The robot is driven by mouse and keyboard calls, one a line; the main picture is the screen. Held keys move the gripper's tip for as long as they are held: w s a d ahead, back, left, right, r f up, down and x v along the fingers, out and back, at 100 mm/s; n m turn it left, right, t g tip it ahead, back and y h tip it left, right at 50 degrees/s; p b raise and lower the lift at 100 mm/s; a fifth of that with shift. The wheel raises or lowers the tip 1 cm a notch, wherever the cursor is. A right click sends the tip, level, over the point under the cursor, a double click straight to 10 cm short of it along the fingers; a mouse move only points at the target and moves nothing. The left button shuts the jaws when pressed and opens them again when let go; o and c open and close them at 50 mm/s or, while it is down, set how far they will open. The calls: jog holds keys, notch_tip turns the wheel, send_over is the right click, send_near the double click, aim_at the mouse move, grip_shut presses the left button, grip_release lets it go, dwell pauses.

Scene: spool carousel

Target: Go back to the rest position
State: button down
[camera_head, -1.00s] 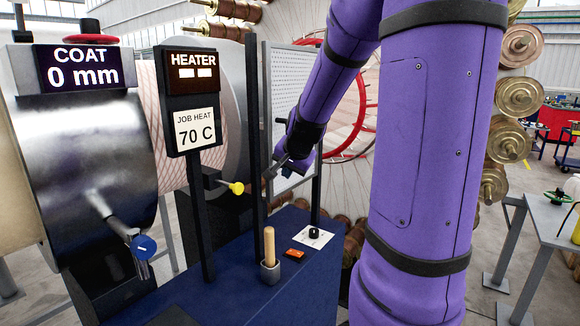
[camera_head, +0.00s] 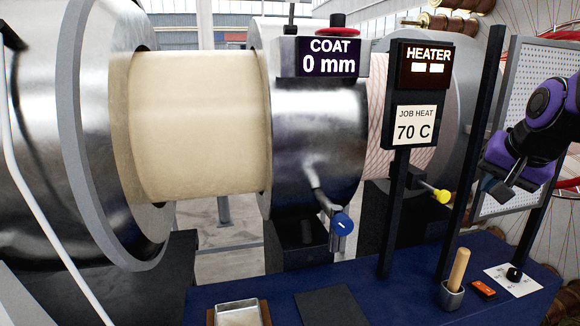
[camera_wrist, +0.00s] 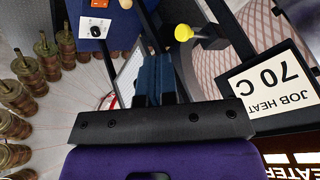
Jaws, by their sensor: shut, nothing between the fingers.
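My gripper (camera_head: 492,188) is at the right of the head view, beside a black upright post and in front of the pegboard. In the wrist view my gripper (camera_wrist: 154,72) has its two blue-grey fingers together with nothing held. Part of my purple arm shows at the right edge of the head view; the rest is out of frame. The yellow knob (camera_head: 442,196) of the heater is to the left of my gripper and apart from it. The yellow knob also shows in the wrist view (camera_wrist: 184,32).
A heater sign (camera_head: 427,67) and a "70 C" card (camera_head: 414,125) stand on a post. The coater (camera_head: 317,125) reads 0 mm and has a blue knob (camera_head: 342,223). The blue bench (camera_head: 375,295) bears a wooden-handled tool (camera_head: 458,268) and a metal tray (camera_head: 238,312). Brass spools (camera_wrist: 25,68) show in the wrist view.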

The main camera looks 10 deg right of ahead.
jog(key=s+a+r+n+g, duration=0.1)
jog(key=s+a+n, duration=0.7)
jog(key=s+a, duration=0.3)
jog(key=s, duration=0.3)
jog(key=shift+a+y, duration=0.2)
jog(key=shift+y, duration=0.2)
